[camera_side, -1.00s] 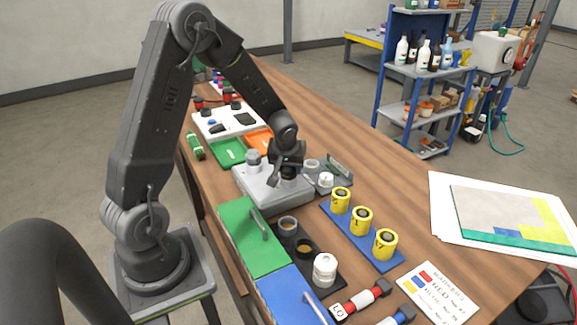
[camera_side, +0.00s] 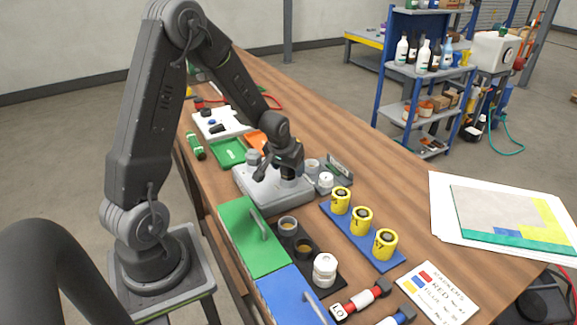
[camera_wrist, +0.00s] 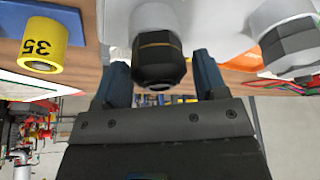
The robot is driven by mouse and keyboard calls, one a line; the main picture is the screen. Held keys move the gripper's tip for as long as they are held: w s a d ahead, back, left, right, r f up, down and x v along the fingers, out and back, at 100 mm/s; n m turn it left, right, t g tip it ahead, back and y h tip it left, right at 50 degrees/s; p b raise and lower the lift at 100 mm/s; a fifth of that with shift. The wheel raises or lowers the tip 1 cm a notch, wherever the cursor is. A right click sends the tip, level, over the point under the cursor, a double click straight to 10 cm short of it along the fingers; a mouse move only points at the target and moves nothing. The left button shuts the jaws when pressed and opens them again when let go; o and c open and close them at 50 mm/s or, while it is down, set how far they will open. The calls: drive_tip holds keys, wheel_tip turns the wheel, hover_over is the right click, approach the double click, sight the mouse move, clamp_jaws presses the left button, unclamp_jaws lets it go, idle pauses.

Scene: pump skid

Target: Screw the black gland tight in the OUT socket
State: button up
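The black gland (camera_wrist: 158,62) is a faceted black nut with a thin yellow line, seated on a pale round socket (camera_wrist: 155,14) in the wrist view. The OUT label is not readable.
A second fitting with a dark faceted top (camera_wrist: 290,42) stands at the right in the wrist view. Yellow cylinders (camera_side: 361,221) stand on a blue strip, with a white cap (camera_side: 324,268) and green box (camera_side: 252,240) nearby. The right part of the table has bare wood.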

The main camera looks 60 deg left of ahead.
drive_tip(key=shift+o, duration=1.1)
drive_tip(key=n+y, duration=0.1)
drive_tip(key=n, duration=0.2)
drive_tip(key=shift+n+g, duration=0.4)
drive_tip(key=n+g, duration=0.1)
drive_tip(key=n, duration=0.1)
drive_tip(key=n+g+y, duration=0.1)
drive_tip(key=n, duration=0.2)
drive_tip(key=c, duration=1)
drive_tip(key=m, duration=0.2)
drive_tip(key=m+t, duration=0.1)
drive_tip(key=m, duration=0.1)
drive_tip(key=shift+t+h, duration=0.3)
drive_tip(key=shift+h, duration=0.1)
drive_tip(key=shift+m+t+h, duration=0.6)
drive_tip(key=shift+m, duration=1.8)
